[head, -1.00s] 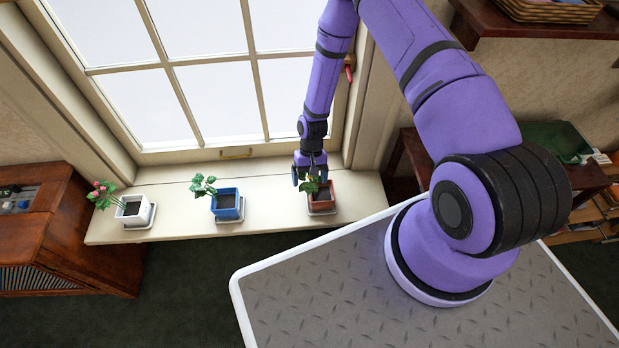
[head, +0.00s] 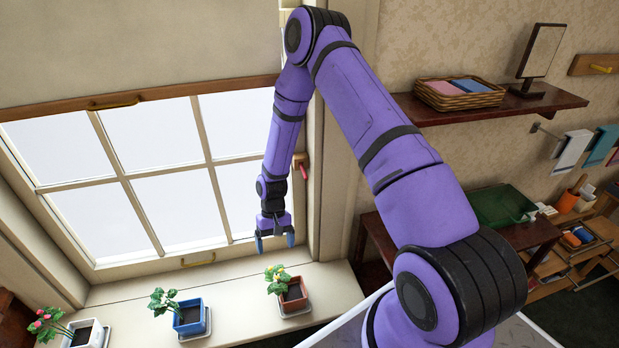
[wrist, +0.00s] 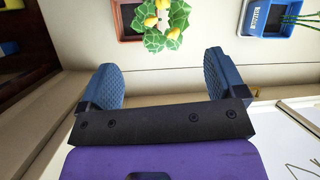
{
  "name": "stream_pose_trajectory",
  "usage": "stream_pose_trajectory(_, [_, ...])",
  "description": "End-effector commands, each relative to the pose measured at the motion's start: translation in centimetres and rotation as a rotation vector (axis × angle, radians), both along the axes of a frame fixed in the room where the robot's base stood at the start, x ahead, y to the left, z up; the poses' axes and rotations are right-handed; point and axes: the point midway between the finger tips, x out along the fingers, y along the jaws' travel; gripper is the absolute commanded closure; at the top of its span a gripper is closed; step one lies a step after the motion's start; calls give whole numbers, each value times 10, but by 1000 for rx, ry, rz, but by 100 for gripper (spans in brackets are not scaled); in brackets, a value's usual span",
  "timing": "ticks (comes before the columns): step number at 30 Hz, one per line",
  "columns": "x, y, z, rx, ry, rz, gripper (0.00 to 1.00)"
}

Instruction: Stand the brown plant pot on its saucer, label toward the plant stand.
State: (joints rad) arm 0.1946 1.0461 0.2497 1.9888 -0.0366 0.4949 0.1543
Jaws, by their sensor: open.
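The brown plant pot (head: 294,297), with a leafy yellow-dotted plant, stands upright on its pale saucer (head: 309,309) at the right part of the windowsill. In the wrist view the brown pot (wrist: 126,30) is partly cut off at the top, with leaves over part of it. I see no label on it in either view. My gripper (head: 275,242) is open and empty, above the pot and apart from it. Its blue fingers (wrist: 160,82) are spread in the wrist view. I cannot tell which piece of furniture is the plant stand.
A blue pot (head: 190,320) on a saucer and a white pot (head: 86,334) stand farther left on the sill (head: 240,290). The window (head: 140,170) is close behind my arm, with a red-handled fitting (head: 301,165) on its frame. A shelf (head: 490,108) juts out at right.

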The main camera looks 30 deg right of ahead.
Motion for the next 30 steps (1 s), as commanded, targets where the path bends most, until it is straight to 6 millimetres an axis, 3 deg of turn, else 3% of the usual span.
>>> stream_pose_trajectory(4, [4, -2, 14, -8, -16, 6, 11])
stream_pose_trajectory(8, [13, -8, 46, -27, -51, 21, 11])
stream_pose_trajectory(20, [23, -23, 173, -97, -186, 64, 11])
stream_pose_trajectory(30, [7, -31, 274, -147, -300, 87, 11])
